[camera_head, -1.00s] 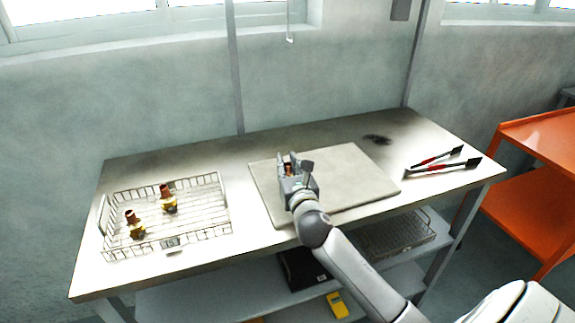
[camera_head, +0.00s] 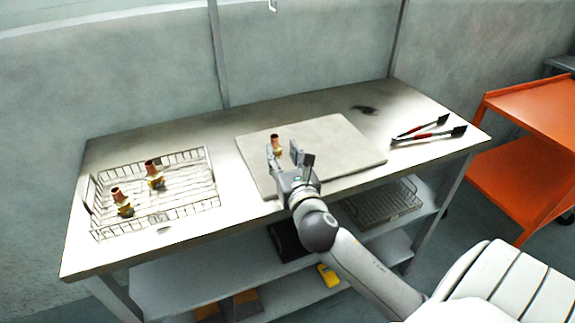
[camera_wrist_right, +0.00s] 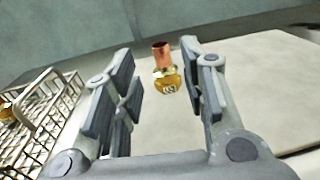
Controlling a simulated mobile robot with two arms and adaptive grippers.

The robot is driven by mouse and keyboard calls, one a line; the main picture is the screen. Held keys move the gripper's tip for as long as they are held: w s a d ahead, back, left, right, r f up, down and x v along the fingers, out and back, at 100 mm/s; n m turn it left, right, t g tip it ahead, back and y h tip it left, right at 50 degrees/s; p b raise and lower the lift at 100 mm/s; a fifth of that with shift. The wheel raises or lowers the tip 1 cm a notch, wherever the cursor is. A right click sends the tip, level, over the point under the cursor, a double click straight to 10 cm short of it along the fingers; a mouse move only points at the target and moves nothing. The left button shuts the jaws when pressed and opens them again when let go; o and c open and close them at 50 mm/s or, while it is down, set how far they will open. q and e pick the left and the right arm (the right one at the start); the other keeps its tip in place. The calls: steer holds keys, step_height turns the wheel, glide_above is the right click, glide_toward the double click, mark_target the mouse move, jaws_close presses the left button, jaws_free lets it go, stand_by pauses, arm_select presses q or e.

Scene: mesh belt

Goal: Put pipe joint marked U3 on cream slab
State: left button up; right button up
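The pipe joint marked U3 (camera_wrist_right: 168,72), with a copper-coloured top and a brass body, stands upright on the cream slab (camera_head: 335,150). In the head view the joint (camera_head: 275,142) shows near the slab's back left part. My right gripper (camera_head: 284,152) is open and empty on the near side of the joint, with a gap to it. In the right wrist view the joint shows beyond and between the spread fingers (camera_wrist_right: 160,95). My left gripper is not in view.
A wire basket (camera_head: 158,227) at the left of the table (camera_head: 200,245) holds two more pipe joints (camera_head: 121,203) (camera_head: 154,174). Red-handled tools (camera_head: 428,132) lie to the right of the slab. An orange cart (camera_head: 535,115) stands at the right.

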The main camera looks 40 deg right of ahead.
steer(key=shift+v, duration=1.8)
